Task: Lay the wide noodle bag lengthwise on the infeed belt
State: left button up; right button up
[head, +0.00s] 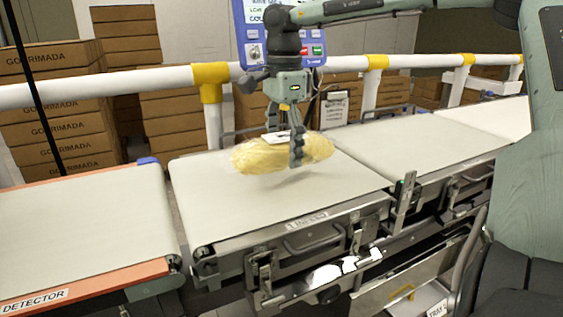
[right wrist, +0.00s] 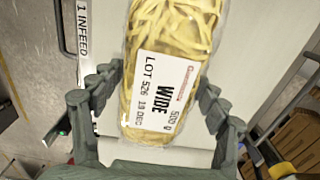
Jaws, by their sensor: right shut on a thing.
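The wide noodle bag (head: 248,156), clear with yellow noodles and a white label, is over the infeed belt (head: 215,209). Its long side runs roughly left to right, along the belt. A soft shadow shows under it, and it seems to be just above the belt; exact contact cannot be told. My right gripper (head: 285,148) points down and is shut across the bag's middle. In the right wrist view the bag (right wrist: 183,35) lies between the two fingers, with its label reading WIDE facing up. My left gripper is not in view.
The orange-edged detector belt (head: 75,220) is at left, across a narrow gap. Another belt (head: 420,147) adjoins at right. A white rail with yellow joints (head: 210,75) and a blue control panel (head: 262,40) stand behind. Stacked cartons (head: 60,125) are beyond the rail.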

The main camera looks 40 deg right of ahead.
aim_at(282, 180)
jog(key=shift+w+d+f, duration=0.55)
jog(key=shift+w+f, duration=0.05)
jog(key=shift+w, duration=0.15)
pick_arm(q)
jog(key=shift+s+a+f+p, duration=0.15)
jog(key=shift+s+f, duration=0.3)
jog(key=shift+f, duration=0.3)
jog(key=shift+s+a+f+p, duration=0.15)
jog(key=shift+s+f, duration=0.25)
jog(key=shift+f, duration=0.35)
pick_arm(e)
jog(key=shift+f, duration=1.85)
jog(key=shift+f, duration=0.1)
jog(key=o, duration=1.3)
jog(key=shift+o, duration=1.1)
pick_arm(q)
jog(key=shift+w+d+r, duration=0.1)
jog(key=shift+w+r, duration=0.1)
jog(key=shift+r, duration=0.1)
pick_arm(e)
jog(key=shift+o, duration=0.6)
